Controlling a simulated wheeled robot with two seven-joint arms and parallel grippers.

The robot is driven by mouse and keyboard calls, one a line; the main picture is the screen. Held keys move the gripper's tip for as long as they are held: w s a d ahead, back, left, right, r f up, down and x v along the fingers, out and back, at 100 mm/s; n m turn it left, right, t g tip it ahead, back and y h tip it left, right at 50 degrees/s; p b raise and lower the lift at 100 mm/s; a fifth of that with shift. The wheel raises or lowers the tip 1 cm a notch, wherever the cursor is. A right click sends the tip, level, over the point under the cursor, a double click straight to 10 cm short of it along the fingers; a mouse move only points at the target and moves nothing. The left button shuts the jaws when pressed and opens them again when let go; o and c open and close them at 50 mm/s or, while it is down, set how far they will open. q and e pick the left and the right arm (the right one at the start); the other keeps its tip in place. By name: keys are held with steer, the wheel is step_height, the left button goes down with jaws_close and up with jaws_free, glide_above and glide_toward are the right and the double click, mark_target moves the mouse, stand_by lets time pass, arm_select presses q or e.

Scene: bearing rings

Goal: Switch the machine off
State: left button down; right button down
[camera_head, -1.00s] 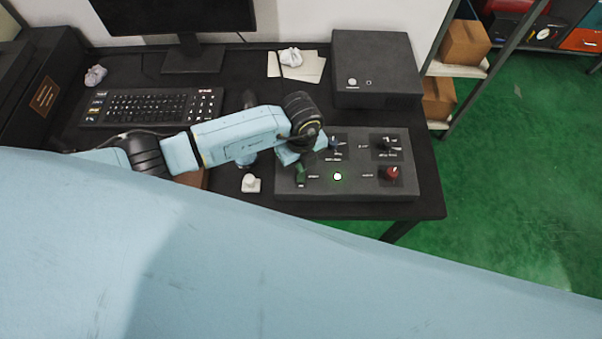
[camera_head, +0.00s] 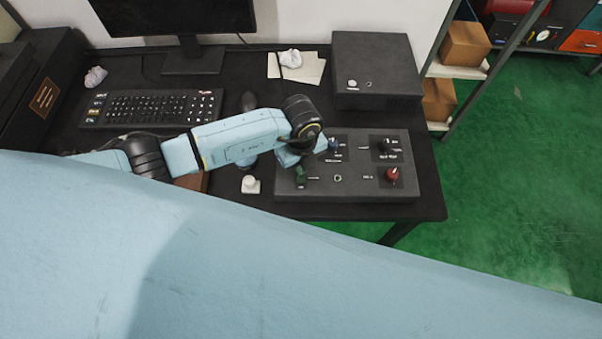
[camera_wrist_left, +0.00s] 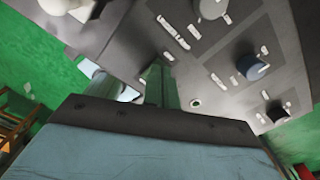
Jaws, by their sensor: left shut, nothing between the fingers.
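The machine's dark control panel (camera_head: 345,192) lies on the right part of the desk. At its left front is a green switch (camera_head: 300,178), partly under my left wrist; a green upright piece also shows in the left wrist view (camera_wrist_left: 158,80). The small round lamp (camera_head: 338,178) is dark, and it looks unlit in the wrist view (camera_wrist_left: 196,103). My left gripper (camera_head: 297,164) is shut and empty, low over the panel's left side by the green switch. Its fingertips are mostly hidden by the wrist, and I cannot tell whether they touch the switch. My right gripper is not in view.
The panel also carries a red knob (camera_head: 392,174), a black knob (camera_head: 387,145) and a blue knob (camera_head: 333,144). A dark box (camera_head: 375,65) stands behind it. A white piece (camera_head: 250,184) lies left of the panel. A keyboard (camera_head: 150,107) is farther left.

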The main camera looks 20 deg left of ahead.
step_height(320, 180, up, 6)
steer(key=p, duration=0.5)
steer(key=shift+p, duration=0.3)
